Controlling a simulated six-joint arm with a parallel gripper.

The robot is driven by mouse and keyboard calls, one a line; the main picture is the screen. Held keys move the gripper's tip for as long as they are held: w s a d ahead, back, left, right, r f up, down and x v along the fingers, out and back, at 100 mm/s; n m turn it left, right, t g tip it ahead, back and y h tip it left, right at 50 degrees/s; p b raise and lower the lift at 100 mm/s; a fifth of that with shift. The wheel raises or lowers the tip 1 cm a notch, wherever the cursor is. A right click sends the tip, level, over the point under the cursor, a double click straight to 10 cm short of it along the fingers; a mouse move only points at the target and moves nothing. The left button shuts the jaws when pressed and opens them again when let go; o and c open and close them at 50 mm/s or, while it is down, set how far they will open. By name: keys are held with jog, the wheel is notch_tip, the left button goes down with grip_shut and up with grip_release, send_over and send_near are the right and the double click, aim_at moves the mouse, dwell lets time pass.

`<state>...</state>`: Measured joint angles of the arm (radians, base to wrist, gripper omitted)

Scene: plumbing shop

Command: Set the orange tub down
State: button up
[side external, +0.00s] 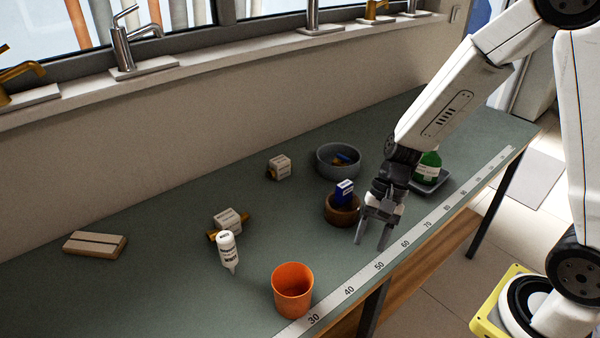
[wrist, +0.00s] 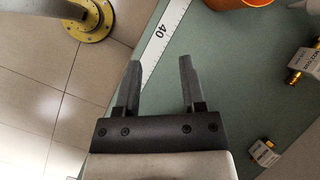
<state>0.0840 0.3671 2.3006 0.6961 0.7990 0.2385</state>
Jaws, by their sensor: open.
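The orange tub (side external: 292,290) stands upright on the green bench top, close to the front edge and beside the measuring strip. My gripper (side external: 372,240) is open and empty, above the bench and well to the right of the tub, with clear space between them. In the wrist view the open fingers (wrist: 158,85) have nothing between them. Part of the orange tub (wrist: 238,3) shows at the top edge of the wrist view.
A brown bowl (side external: 340,209) with a blue box, a grey bowl (side external: 338,160) and a green bottle (side external: 430,164) on a tray are near my gripper. The measuring strip (side external: 405,244) runs along the front edge.

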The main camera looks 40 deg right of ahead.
jog(key=s+d+r+n+t+h, duration=0.1)
jog(key=d+r+n+t+h, duration=0.2)
jog(key=n, duration=0.7)
jog(key=d+t+h, duration=0.1)
jog(key=d+h, duration=0.1)
jog(key=shift+s+d+r+h, duration=0.25)
jog(key=shift+s+d+h, duration=0.05)
jog(key=shift+d, duration=0.05)
